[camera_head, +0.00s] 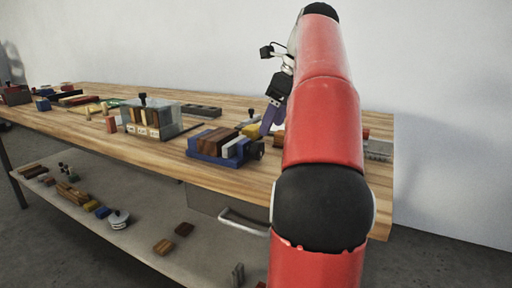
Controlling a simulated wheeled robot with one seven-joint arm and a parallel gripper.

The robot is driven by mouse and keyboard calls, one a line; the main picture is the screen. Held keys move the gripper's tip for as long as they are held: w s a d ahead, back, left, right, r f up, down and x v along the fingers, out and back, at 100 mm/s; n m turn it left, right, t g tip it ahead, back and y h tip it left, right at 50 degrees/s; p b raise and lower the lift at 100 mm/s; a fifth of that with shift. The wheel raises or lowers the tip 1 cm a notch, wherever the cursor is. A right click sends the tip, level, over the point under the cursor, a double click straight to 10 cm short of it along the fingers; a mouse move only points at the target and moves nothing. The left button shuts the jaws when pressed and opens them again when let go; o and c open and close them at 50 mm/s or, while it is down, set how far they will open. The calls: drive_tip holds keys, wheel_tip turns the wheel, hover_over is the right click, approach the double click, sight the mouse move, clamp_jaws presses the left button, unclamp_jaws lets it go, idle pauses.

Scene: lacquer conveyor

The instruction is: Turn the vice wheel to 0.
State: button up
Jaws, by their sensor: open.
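The vice (208,158) is a blue-based block on the wooden bench, with brown, white and blue pieces clamped in a row. A dark round part at its right end looks like the vice wheel (257,150). Its markings are too small to read, so its setting cannot be told. My gripper (266,130) points down just above and behind the wheel, apart from it as far as I can see. It is open, with nothing visible between its fingers. My red arm hides the bench to the right of the wheel.
A metal-and-glass box (170,130) with a black knob and wooden pieces stands left of the vice. A yellow block (252,131) lies behind the vice. A grey slotted piece (202,110) lies further back. The bench's front strip (120,155) is clear.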

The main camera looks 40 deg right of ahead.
sight(261, 149)
drive_tip(key=b+x, duration=0.3)
drive_tip(key=x, duration=0.4)
drive_tip(key=shift+f, duration=0.3)
drive_tip(key=c, duration=1)
drive_tip(key=shift+a+h+b, duration=0.15)
drive_tip(key=shift+h+b, duration=0.15)
drive_tip(key=shift+a+f+t+h+b, duration=0.2)
drive_tip(key=shift+t+h+b, duration=0.3)
drive_tip(key=shift+h+b, duration=0.55)
drive_tip(key=shift+s+a+r+n+t+h+b, duration=0.1)
drive_tip(key=shift+n+t+h+b, duration=0.55)
drive_tip(key=shift+h+b, duration=0.85)
